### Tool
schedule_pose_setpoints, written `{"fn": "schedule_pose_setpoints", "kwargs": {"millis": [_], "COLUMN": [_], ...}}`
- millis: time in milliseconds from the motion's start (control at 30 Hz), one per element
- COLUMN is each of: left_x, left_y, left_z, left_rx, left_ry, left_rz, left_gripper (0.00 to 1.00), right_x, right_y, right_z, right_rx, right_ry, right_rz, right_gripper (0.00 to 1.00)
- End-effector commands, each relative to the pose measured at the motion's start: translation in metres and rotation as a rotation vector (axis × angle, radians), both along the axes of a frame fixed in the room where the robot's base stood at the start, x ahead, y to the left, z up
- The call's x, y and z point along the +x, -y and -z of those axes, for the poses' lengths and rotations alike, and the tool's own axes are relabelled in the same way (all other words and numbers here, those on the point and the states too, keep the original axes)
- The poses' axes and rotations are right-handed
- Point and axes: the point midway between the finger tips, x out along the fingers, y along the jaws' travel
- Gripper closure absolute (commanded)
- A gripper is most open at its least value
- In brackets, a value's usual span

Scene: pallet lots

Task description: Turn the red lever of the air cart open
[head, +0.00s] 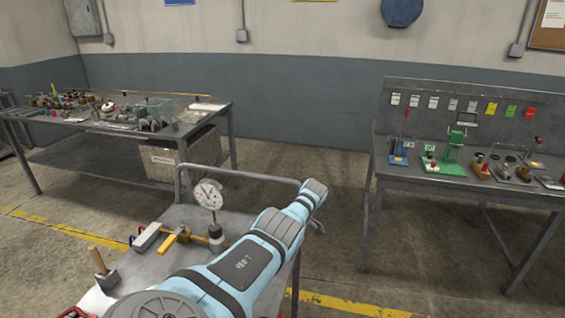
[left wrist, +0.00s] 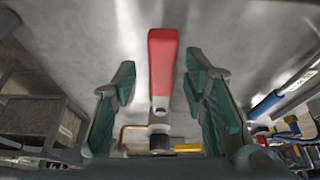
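In the left wrist view a red lever (left wrist: 162,62) stands on a dark and metal stem, in line with the picture's middle. My left gripper (left wrist: 160,80) has its two green fingers spread, one on each side of the lever. A gap shows between the lever and each finger, so it is not gripped. In the head view the grey cart (head: 150,262) carries a round white gauge (head: 208,195) and a yellow-handled fitting (head: 172,240). A small red part (head: 75,312) shows at the bottom edge; I cannot tell if it is the lever. My right gripper is out of view.
A blue link of mine covers the cart's right side. A raised rail (head: 240,177) runs along the cart's back. A cluttered table (head: 190,131) stands at the back left, a workbench (head: 470,184) at the right. Open floor (head: 290,155) lies between them.

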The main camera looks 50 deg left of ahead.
Motion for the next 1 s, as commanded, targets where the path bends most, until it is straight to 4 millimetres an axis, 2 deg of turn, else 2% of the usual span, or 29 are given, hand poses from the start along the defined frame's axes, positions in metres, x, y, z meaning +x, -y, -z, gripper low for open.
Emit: {"fn": "schedule_pose_setpoints", "kwargs": {"millis": [267,367,600,700,800,1000], "left_x": [0.003,0.007,0.023,0.028,0.03,0.03], "left_y": [0.002,0.006,0.026,0.032,0.034,0.035], "left_z": [-0.005,-0.02,-0.081,-0.099,-0.109,-0.111], "left_rx": [0.001,0.003,-0.001,-0.002,-0.001,-0.001], "left_ry": [0.001,0.002,0.004,0.003,0.001,-0.001], "left_rz": [0.003,0.004,0.002,0.003,0.002,0.001], "left_gripper": [0.6,0.6,0.6,0.6,0.6,0.6], "right_x": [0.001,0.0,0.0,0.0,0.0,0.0], "right_y": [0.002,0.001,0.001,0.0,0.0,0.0], "right_z": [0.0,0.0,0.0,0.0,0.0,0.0], "right_rx": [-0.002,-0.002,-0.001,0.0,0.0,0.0], "right_ry": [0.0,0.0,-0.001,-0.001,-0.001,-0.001], "right_rz": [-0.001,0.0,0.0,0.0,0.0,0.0], "right_gripper": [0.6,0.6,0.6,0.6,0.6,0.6]}}
